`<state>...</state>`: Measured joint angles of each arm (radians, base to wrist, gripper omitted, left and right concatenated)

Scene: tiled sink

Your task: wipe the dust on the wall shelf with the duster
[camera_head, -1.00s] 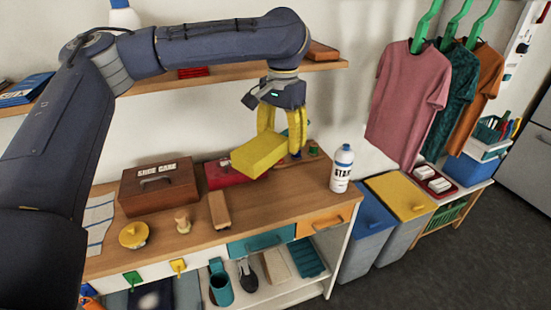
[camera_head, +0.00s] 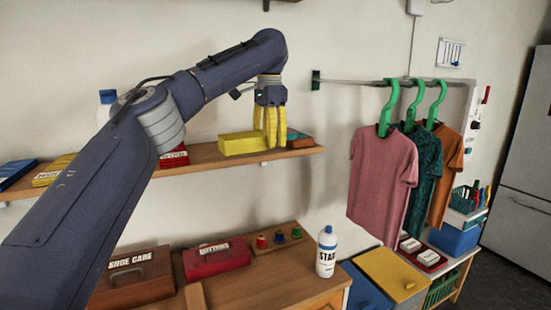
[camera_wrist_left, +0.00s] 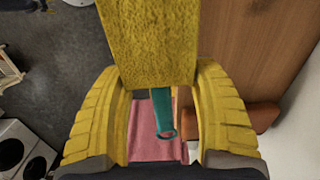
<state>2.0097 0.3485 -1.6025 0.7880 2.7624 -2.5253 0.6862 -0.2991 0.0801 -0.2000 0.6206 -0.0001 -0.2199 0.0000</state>
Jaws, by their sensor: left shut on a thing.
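The duster has a yellow block head (camera_head: 243,143), which also fills the upper middle of the left wrist view (camera_wrist_left: 148,40). A teal strip with a looped end (camera_wrist_left: 162,112) shows below the head there, apparently its handle. My left gripper (camera_head: 270,148), with yellow fingers, points down and is shut on the duster. The head is at the right part of the wooden wall shelf (camera_head: 205,158), level with its top; whether it touches the board I cannot tell. I cannot make out dust on the shelf. My right gripper is not in view.
A brown block (camera_head: 301,143) lies at the shelf's right end, close to the fingers. A red box (camera_head: 174,158) and books (camera_head: 52,172) are further left.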

